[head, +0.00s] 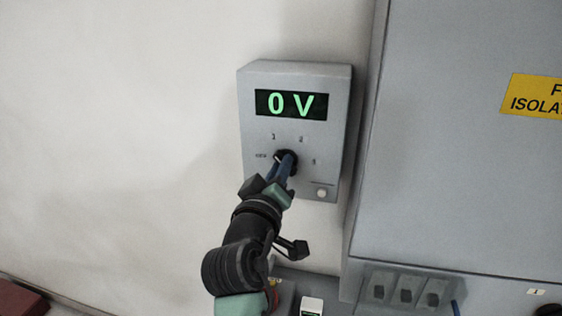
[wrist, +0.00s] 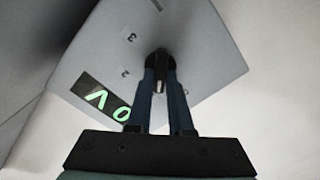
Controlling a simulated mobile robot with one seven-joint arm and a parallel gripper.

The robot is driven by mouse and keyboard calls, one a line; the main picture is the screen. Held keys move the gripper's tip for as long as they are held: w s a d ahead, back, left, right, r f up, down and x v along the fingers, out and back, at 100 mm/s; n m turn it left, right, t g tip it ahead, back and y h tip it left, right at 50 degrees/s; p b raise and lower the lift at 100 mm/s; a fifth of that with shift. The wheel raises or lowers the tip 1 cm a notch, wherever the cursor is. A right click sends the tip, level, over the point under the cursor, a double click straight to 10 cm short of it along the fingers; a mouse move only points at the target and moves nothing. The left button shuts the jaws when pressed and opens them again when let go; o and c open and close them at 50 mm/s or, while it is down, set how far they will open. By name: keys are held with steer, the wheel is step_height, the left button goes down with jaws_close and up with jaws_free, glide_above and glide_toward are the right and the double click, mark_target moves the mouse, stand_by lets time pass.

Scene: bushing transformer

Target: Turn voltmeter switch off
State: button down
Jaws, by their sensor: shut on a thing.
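The voltmeter (head: 296,128) is a grey box on the white wall, with a lit green display (head: 291,104) reading 0 V. Its black rotary switch (head: 285,157) sits below the display among small printed position marks. My gripper (head: 283,167) reaches it from below, its blue fingers shut on the switch knob and partly hiding it. In the wrist view the voltmeter (wrist: 200,50) appears turned over, and the two fingers (wrist: 160,83) close around the black knob (wrist: 159,63). The knob's pale pointer line lies between the fingers; its exact mark is hard to tell.
A small round button (head: 321,193) is at the voltmeter's lower right. A large grey cabinet (head: 450,170) with a yellow label (head: 533,95) stands close on the right. Switch blocks (head: 405,291) sit below it. The wall to the left is clear.

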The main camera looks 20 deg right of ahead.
steer(key=shift+f+n+p, duration=0.15)
steer(key=shift+n+p, duration=1.15)
steer(key=shift+n, duration=1.1)
steer(key=shift+f+n+p, duration=0.1)
steer(key=shift+n+p, duration=1.15)
steer(key=shift+n, duration=1.15)
steer(key=c, duration=0.8)
jaws_free()
steer(key=shift+a, duration=0.1)
steer(key=b+v, duration=0.4)
steer(key=v, duration=0.9)
